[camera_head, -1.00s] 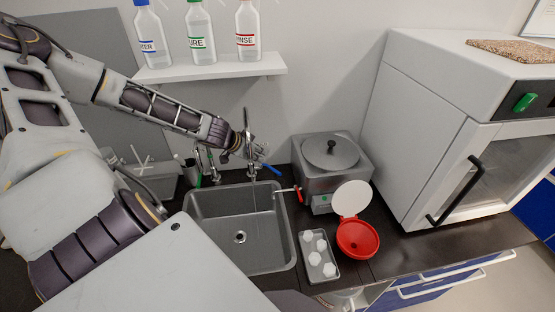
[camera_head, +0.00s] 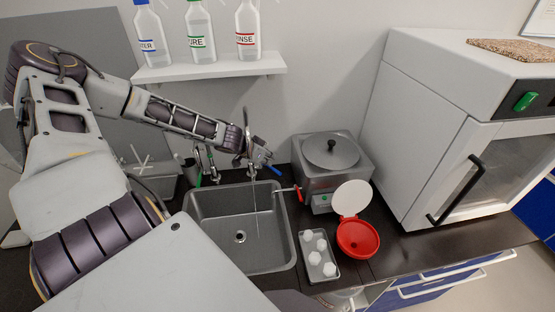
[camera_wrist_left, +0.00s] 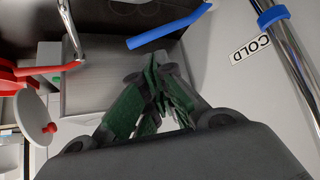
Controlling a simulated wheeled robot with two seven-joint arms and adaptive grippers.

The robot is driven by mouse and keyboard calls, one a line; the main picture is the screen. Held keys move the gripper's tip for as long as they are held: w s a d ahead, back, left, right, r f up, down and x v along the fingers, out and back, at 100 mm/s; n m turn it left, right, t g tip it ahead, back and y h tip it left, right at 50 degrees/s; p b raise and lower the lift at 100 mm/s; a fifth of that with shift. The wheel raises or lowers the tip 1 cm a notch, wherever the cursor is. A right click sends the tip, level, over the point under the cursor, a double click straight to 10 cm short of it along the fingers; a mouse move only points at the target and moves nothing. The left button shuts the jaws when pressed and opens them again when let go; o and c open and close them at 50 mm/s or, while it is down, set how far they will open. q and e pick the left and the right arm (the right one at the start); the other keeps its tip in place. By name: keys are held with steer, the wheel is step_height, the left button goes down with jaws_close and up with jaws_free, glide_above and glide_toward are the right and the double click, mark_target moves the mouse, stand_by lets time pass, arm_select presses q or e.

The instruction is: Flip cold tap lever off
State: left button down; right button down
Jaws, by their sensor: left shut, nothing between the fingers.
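The blue cold tap lever (camera_head: 275,170) stands behind the sink, just below and right of my left gripper (camera_head: 263,154). It also shows in the left wrist view (camera_wrist_left: 170,28), ahead of the fingers and apart from them. My left gripper (camera_wrist_left: 162,68) is shut and empty, its green finger pads together. A "COLD" label (camera_wrist_left: 250,48) is on the wall surface beside a metal pipe with a blue band (camera_wrist_left: 273,15). A thin stream seems to fall from the tap into the sink (camera_head: 200,245). The lever's base is partly hidden in the head view. My right gripper is not seen.
A grey distiller (camera_head: 325,180) with a red-handled outlet (camera_head: 299,187) stands right of the sink. A red funnel (camera_head: 358,240) and a tray of white pieces (camera_head: 322,270) are in front. A bottle shelf (camera_head: 210,70) hangs above my forearm.

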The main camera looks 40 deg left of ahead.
arm_select(q)
steer(key=shift+b+x, duration=1.1)
steer(key=shift+x, duration=1.4)
steer(key=shift+w+f+b, duration=0.35)
steer(key=shift+f, duration=0.15)
steer(key=shift+w, duration=0.1)
